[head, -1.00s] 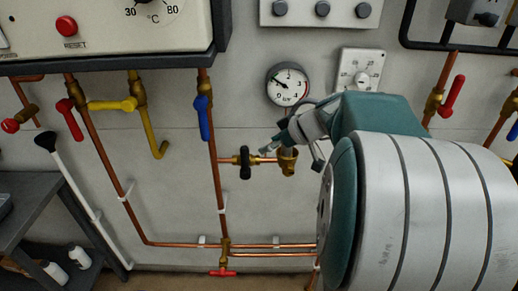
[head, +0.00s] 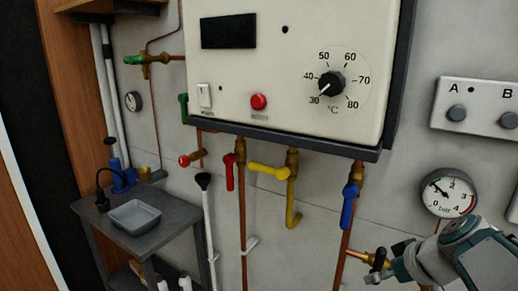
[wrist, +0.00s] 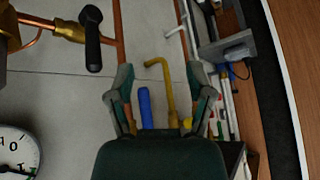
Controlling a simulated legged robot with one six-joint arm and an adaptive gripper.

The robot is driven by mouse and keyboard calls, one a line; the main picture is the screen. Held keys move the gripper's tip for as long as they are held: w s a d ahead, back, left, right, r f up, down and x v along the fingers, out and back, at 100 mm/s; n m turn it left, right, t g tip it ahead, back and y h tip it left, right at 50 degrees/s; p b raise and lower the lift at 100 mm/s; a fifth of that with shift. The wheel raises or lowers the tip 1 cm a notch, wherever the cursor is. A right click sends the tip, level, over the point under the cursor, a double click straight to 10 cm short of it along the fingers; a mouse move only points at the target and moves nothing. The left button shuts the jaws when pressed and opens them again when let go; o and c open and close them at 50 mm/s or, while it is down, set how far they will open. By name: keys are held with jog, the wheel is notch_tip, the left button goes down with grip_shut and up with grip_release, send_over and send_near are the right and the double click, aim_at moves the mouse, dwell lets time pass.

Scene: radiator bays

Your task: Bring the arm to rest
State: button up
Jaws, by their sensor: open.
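My gripper (head: 380,270) is at the lower right of the head view, below and left of the pressure gauge (head: 449,192). In the wrist view its two fingers (wrist: 159,72) stand apart with nothing held between them. Beyond them the blue lever (wrist: 145,107) and the yellow bent pipe (wrist: 165,85) show against the wall. I cannot tell the exact gap to the wall. Most of my arm is outside the head view.
The boiler box (head: 290,60) hangs on the wall above red, yellow and blue valve levers. A black-handled valve (wrist: 92,38) shows at the upper left of the wrist view. A grey bench (head: 150,240) with a tray (head: 135,216) stands at the left.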

jog(key=s+a+f+m+h, duration=0.2)
jog(key=s+a+m+h, duration=0.1)
jog(key=s+a, duration=0.7)
jog(key=shift+s+g, duration=0.4)
jog(key=shift+s, duration=0.6)
jog(key=shift+a, duration=0.15)
jog(key=shift+c, duration=0.3)
